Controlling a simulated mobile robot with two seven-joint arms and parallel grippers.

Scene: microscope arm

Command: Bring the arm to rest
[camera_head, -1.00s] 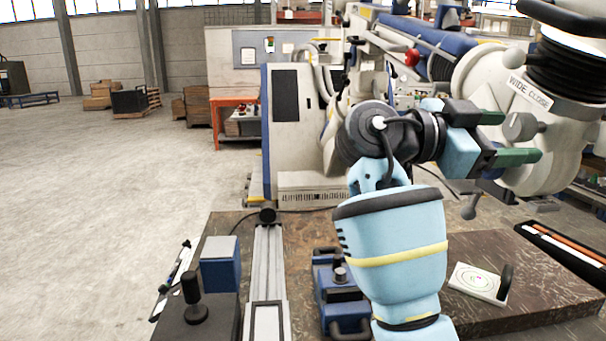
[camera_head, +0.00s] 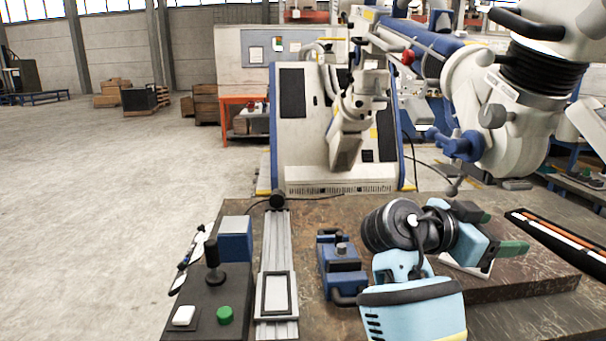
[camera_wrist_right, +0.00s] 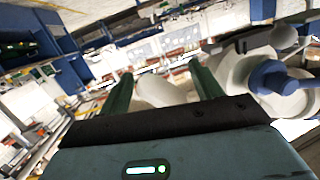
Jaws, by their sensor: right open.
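The microscope arm is a long blue and white beam (camera_head: 430,48) across the upper right. Its white head (camera_head: 515,125) hangs at the end below black ribbed bellows (camera_head: 545,68), above the table. A blue handle (camera_head: 458,146) sticks out from the head's left side. The wrist view shows a blue knob (camera_wrist_right: 275,78) on a white part at right. My right gripper (camera_head: 500,230) is open and empty, with its green fingers pointing right, below the handle and apart from it. Its two fingers also show in the wrist view (camera_wrist_right: 163,85). My left gripper is out of view.
The brown table slab (camera_head: 510,275) carries a white plate (camera_head: 470,265), partly hidden by my gripper. A dark tray (camera_head: 560,235) with rods lies at right. A blue device (camera_head: 342,265), a metal rail (camera_head: 277,260) and a joystick box (camera_head: 205,305) stand to the left.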

